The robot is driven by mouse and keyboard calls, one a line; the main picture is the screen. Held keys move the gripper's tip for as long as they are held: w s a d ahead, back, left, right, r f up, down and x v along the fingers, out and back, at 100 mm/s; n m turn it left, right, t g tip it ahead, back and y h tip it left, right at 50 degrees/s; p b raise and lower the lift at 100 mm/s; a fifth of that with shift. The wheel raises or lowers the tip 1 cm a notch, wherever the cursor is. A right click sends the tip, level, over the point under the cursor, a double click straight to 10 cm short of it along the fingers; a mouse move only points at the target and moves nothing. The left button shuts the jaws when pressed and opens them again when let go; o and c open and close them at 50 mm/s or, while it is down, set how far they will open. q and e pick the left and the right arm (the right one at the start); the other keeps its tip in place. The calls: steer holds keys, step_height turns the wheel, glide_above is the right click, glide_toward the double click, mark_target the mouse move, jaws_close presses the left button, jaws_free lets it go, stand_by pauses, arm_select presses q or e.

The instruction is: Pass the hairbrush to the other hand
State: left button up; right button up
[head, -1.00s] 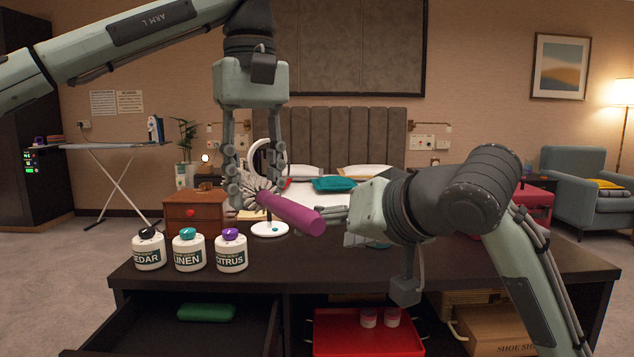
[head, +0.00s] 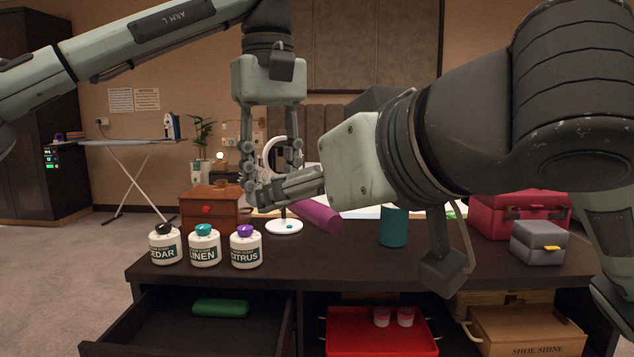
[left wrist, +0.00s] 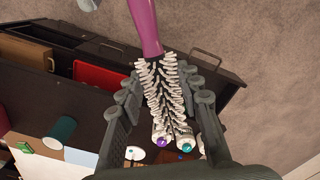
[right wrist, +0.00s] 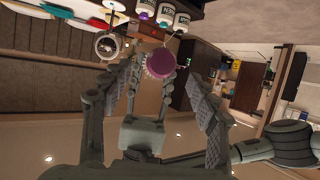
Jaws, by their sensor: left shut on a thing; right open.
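The hairbrush has a purple handle (head: 318,216) and a head of white bristles (left wrist: 163,95). My left gripper (left wrist: 163,105) is shut on the bristle head and holds the brush above the dark counter. The handle sticks out to the lower right in the head view. My right gripper (head: 268,187) is open and overlaps the left fingers in the head view, hiding part of the brush. In the right wrist view the handle's round end (right wrist: 160,63) shows between the open right fingers; I cannot tell if they touch it.
Three labelled jars (head: 205,246) stand on the counter's left. A round white stand (head: 284,227) is behind the brush. A teal cylinder (head: 394,227), a grey box (head: 538,242) and a red case (head: 500,214) stand to the right. Below are an open drawer (head: 130,325) and a red tray (head: 380,335).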

steer(key=x, duration=0.7)
steer(key=shift+c, duration=0.6)
arm_select(q)
steer(key=shift+s+d, duration=0.1)
arm_select(e)
steer(key=c, duration=1)
arm_select(q)
steer(key=o, duration=0.7)
arm_select(e)
steer(key=shift+s+r, duration=0.1)
steer(key=shift+c, duration=0.9)
arm_select(q)
steer(key=o, duration=0.6)
steer(key=shift+c, duration=0.2)
